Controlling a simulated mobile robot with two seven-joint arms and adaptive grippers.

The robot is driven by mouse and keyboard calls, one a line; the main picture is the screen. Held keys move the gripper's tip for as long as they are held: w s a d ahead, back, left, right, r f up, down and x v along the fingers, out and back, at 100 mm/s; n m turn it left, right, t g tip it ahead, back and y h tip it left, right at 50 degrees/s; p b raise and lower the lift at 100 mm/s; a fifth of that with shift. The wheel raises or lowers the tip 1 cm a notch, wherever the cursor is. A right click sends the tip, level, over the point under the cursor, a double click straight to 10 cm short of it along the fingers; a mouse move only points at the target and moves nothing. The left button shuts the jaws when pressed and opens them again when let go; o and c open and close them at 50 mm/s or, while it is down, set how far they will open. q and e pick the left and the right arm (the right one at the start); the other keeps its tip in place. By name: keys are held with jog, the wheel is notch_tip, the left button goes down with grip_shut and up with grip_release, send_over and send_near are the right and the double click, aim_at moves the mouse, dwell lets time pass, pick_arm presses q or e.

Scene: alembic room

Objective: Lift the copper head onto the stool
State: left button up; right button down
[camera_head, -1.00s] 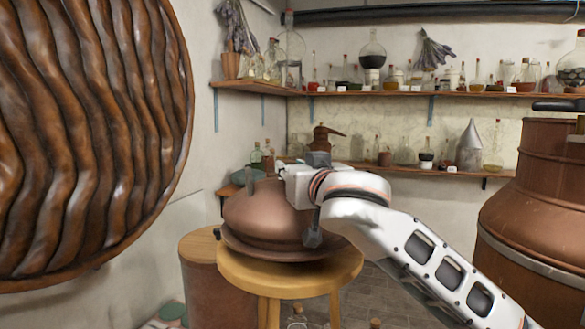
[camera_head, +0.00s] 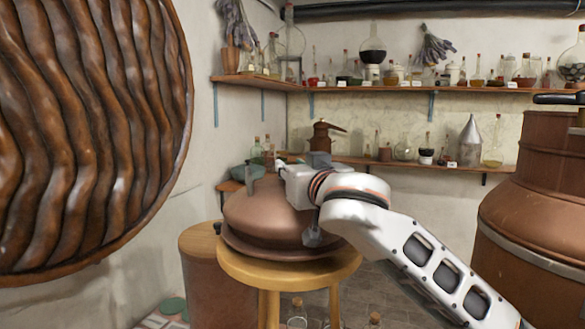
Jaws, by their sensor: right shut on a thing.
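The copper head (camera_head: 262,222), a rounded brown dome with a wide lower rim, is at the top of the wooden stool (camera_head: 288,272). Its rim appears to rest on the seat or sit very close above it; I cannot tell which. My right gripper (camera_head: 284,205) reaches in from the lower right and is shut on the copper head. One grey finger shows on the dome's far upper side and another by its right side. The gripper and wrist cover the dome's right part. My left gripper is not in view.
A large ribbed brown round thing (camera_head: 85,135) fills the left. A copper vessel (camera_head: 535,200) stands at the right. A brown barrel-like container (camera_head: 215,285) is left of the stool. Wall shelves (camera_head: 400,91) hold jars.

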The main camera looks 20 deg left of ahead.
dwell(0.6)
jog(key=c, duration=1.6)
grip_release()
jog(key=shift+s, duration=0.1)
jog(key=shift+c, duration=0.2)
